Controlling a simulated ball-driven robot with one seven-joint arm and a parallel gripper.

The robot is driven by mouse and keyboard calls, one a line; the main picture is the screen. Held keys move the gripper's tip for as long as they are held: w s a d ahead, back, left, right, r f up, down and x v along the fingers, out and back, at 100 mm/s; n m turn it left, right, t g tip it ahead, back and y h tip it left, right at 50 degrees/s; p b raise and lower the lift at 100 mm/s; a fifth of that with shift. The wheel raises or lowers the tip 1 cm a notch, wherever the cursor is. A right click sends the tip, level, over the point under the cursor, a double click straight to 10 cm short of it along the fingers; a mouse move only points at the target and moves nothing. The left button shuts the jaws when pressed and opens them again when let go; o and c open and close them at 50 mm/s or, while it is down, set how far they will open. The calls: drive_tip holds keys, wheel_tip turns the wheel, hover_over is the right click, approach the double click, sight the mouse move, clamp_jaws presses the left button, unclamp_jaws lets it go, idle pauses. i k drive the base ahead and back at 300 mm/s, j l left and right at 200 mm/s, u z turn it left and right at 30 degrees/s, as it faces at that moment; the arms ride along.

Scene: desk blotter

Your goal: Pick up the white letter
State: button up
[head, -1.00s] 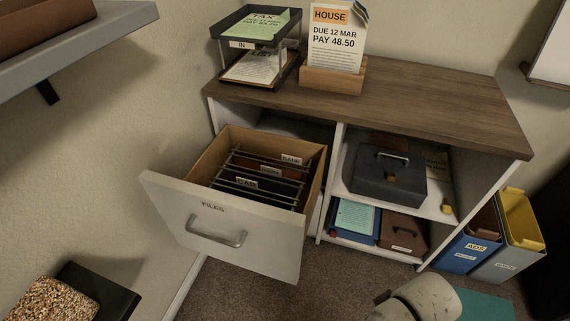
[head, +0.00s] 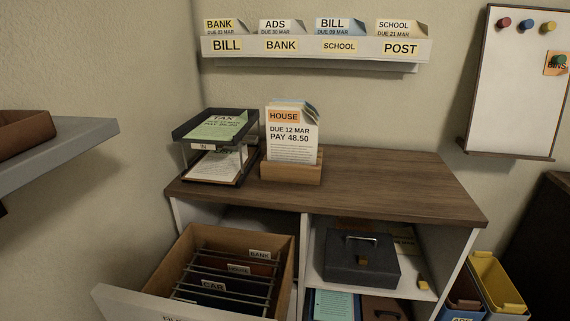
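A white letter (head: 292,145) stands upright in a wooden holder (head: 291,174) on the cabinet top. It has an orange "HOUSE" label and reads "DUE 12 MAR PAY 48.50". Other sheets, one with a blue-grey edge, show behind it. Another white sheet (head: 215,166) lies in the lower level of the dark "IN" tray (head: 203,147), left of the holder. My gripper is not in view.
A green "TAX" sheet (head: 217,127) lies in the upper tray. A wall rack (head: 312,48) holds several labelled letters. The file drawer (head: 182,240) is open at lower left. The cabinet top (head: 400,190) is clear right of the holder. A dark cash box (head: 358,260) sits on the shelf.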

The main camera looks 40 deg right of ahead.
sight(292, 133)
drive_tip(key=u, duration=0.4)
drive_tip(key=l+u, duration=0.75)
drive_tip(key=l, duration=0.3)
